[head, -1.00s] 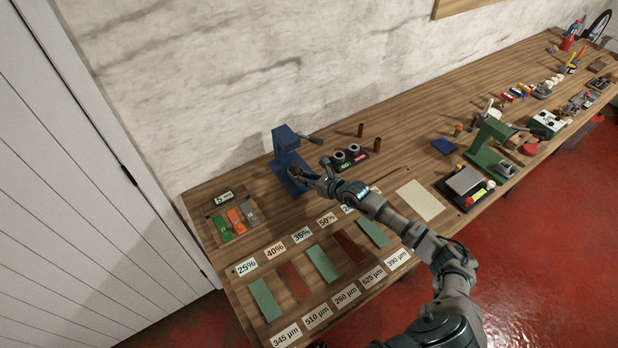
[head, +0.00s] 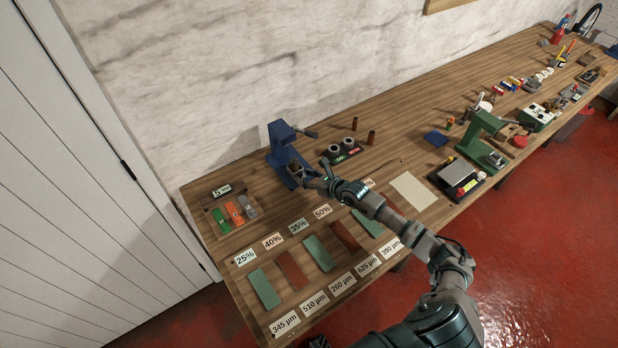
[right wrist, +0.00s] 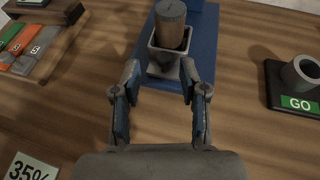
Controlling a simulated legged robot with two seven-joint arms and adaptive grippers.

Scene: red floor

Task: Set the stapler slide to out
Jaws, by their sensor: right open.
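A blue bench press (head: 284,147) with a dark lever stands near the wall; it may be the stapler, but I cannot tell. In the right wrist view its blue base (right wrist: 203,48) carries a grey square holder (right wrist: 168,62) with a brown cylinder (right wrist: 171,28) upright in it. I cannot make out a separate slide. My right gripper (head: 309,178) is at the front of this base. In the right wrist view the gripper (right wrist: 160,80) is open and empty, its fingertips apart on either side of the holder's near end. My left gripper is not in view.
A GO gauge block (head: 341,151) and two brown cylinders (head: 371,137) stand right of the press. A tray (head: 225,204) of coloured blocks is left. Labelled strips (head: 264,289) lie in front. A green press (head: 484,138) stands further right.

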